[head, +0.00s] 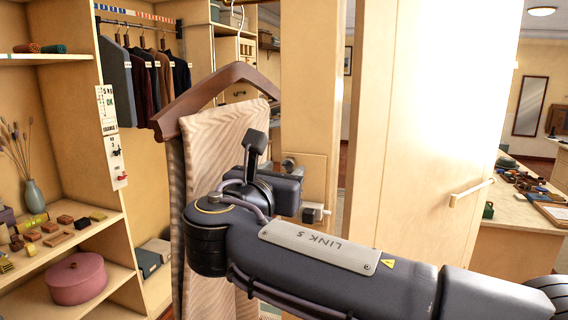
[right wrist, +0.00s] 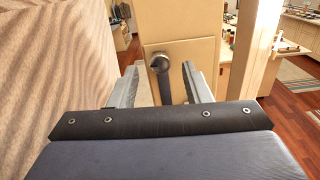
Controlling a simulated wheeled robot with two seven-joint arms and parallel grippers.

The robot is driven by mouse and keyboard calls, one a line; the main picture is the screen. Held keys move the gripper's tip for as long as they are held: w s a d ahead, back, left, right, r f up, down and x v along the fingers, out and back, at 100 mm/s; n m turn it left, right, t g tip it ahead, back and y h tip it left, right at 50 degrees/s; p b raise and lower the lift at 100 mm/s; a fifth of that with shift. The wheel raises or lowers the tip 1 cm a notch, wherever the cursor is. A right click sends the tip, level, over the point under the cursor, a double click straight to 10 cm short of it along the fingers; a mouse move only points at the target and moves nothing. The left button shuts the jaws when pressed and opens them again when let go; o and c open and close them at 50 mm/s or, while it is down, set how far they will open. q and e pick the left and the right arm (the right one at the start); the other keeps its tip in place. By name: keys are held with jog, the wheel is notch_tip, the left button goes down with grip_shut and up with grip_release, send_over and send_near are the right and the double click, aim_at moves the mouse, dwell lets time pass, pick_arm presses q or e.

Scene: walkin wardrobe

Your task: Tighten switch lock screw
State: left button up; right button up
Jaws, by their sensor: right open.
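A pale wooden plate (head: 318,172) is fixed to the upright post, and it also fills the middle of the right wrist view (right wrist: 204,58). A round dark metal knob or screw head (right wrist: 160,62) sits at its upper left, with a dark strip below it. The knob shows in the head view (head: 289,162) just above my gripper body. My right gripper (head: 304,203) is in front of the plate. In the right wrist view its two grey fingers (right wrist: 160,84) stand apart, below and either side of the knob, with no grip on it. My left gripper is out of view.
A brown hanger (head: 220,82) with a striped beige cloth (head: 225,150) hangs close to the left of my arm. A pale door (head: 435,130) with a handle stands to the right. Shelves with a pink pot (head: 77,280) are at left, a cluttered counter (head: 520,212) at right.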

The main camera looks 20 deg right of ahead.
jog(key=shift+x, duration=0.85)
grip_shut()
